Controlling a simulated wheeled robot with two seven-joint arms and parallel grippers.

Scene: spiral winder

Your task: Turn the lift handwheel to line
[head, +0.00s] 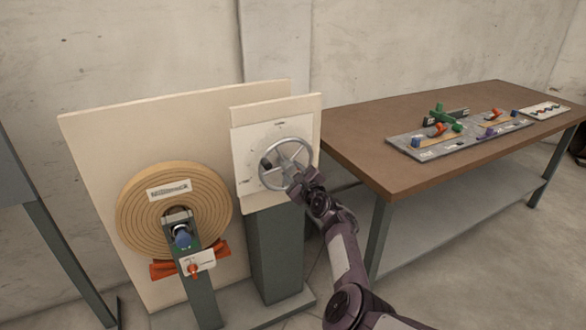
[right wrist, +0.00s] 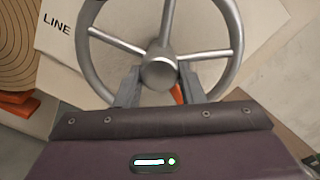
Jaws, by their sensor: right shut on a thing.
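The lift handwheel (head: 285,163) is a grey metal wheel with a round hub and several spokes, mounted on a pale panel (head: 248,190). In the right wrist view the handwheel (right wrist: 160,70) fills the upper middle. My right gripper (head: 301,182) is at the wheel's lower right in the head view. In the right wrist view its two fingers (right wrist: 160,85) stand on either side of the hub area, shut on the handwheel; the exact contact is hard to see. The word LINE (right wrist: 57,24) is printed on the panel, left of the wheel. My left gripper is out of view.
A tan spiral disc (head: 135,207) with a blue knob (head: 182,237) and orange parts stands left of the wheel. A green-grey post (head: 275,255) supports the panel. A brown table (head: 365,150) at the right bears a grey board (head: 408,150) with coloured parts.

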